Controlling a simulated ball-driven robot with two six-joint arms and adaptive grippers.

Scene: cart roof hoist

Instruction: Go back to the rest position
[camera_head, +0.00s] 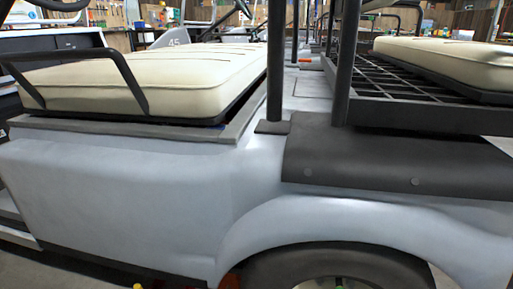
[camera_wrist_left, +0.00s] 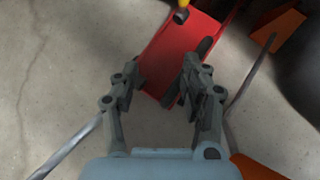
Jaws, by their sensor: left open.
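My left gripper (camera_wrist_left: 163,78) shows in the left wrist view, pointing down at the floor. Its two fingers are apart with nothing held between them. A red flat-topped object (camera_wrist_left: 178,48) lies beyond and below the fingertips, partly covered by the right-hand finger. Whether the finger touches it I cannot tell. A yellow-tipped part (camera_wrist_left: 181,14) stands at its upper end. In the head view neither gripper shows. A pale grey-blue cart body (camera_head: 110,195) fills the front, with cream seats (camera_head: 150,78) on top.
Orange pieces (camera_wrist_left: 280,28) lie at the upper right of the wrist view, near a dark area. A grey rod (camera_wrist_left: 70,150) crosses the lower left. The concrete floor (camera_wrist_left: 50,60) is clear at left. In the head view, black posts (camera_head: 276,60) rise and a wheel (camera_head: 335,270) sits below.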

